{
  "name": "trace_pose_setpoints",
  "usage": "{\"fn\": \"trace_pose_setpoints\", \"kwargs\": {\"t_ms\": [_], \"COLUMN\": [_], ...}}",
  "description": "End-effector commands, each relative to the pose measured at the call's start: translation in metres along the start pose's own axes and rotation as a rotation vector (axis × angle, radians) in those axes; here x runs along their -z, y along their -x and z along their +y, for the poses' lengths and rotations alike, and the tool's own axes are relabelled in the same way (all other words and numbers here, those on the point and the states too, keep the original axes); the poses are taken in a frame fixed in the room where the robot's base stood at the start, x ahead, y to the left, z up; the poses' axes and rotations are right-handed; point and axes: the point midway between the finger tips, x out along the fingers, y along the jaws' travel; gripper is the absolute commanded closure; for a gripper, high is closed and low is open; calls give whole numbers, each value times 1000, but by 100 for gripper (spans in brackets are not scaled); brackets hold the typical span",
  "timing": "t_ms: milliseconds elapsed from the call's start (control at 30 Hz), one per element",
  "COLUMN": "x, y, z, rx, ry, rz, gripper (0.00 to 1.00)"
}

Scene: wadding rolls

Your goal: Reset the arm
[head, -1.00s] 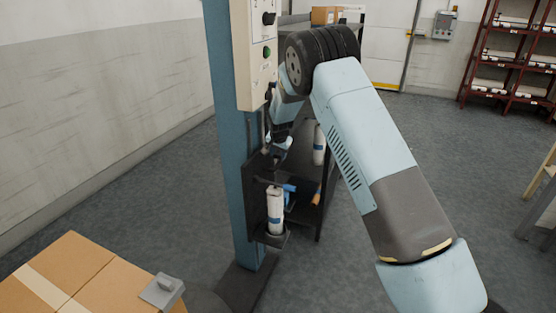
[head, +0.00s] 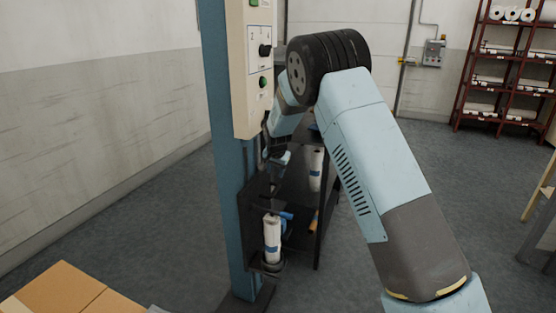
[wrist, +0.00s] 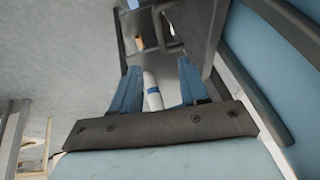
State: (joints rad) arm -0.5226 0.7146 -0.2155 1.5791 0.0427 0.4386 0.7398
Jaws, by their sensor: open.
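My gripper (wrist: 159,68) shows in the wrist view with its two blue fingers apart. A white roll with a blue band (wrist: 152,90) shows between the fingers, with nothing visibly closed on it. In the head view, the roll (head: 272,240) stands upright on a small holder by the blue post. My arm (head: 375,160) reaches up from the lower right, bends at the dark joint, and comes down behind the post. There my gripper is partly hidden by the post and control box; whether the fingers touch the roll cannot be told.
A dark shelf rack (head: 320,215) stands close behind the post, holding another white roll (head: 316,170). The blue post (head: 230,190) carries a control box (head: 252,75). Cardboard boxes (head: 60,292) are at lower left. A red rack (head: 510,75) stands far right. Floor between is clear.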

Motion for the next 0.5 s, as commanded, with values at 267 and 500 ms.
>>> {"fn": "trace_pose_setpoints", "kwargs": {"t_ms": [267,500], "x": [20,25], "y": [81,161], "z": [38,83], "rx": [13,23], "ry": [11,41], "rz": [-4,-9], "gripper": [56,56]}}
